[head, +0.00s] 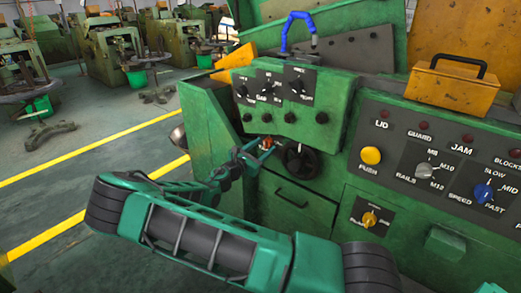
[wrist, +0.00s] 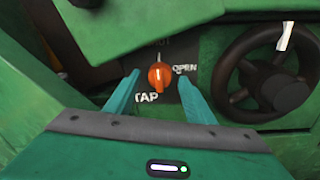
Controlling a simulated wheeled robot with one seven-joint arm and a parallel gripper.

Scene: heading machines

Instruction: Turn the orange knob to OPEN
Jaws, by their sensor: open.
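The orange knob (wrist: 159,77) sits on a dark plate in the wrist view, with "TAP" at its lower left and "OPEN" at its upper right. Its white mark points up, toward a label above that is partly cut off by shadow or the casing. My gripper (wrist: 158,74) is open, with one teal finger on each side of the knob and a gap visible on both sides. In the head view the knob (head: 266,143) is small and partly hidden behind my gripper (head: 258,148), at the machine's front.
A black handwheel (head: 300,160) is close to the right of the knob; it also shows in the wrist view (wrist: 268,75). A green control box (head: 290,105) overhangs above. A panel with a yellow button (head: 371,155) and a blue knob (head: 483,193) is farther right. Open floor is left.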

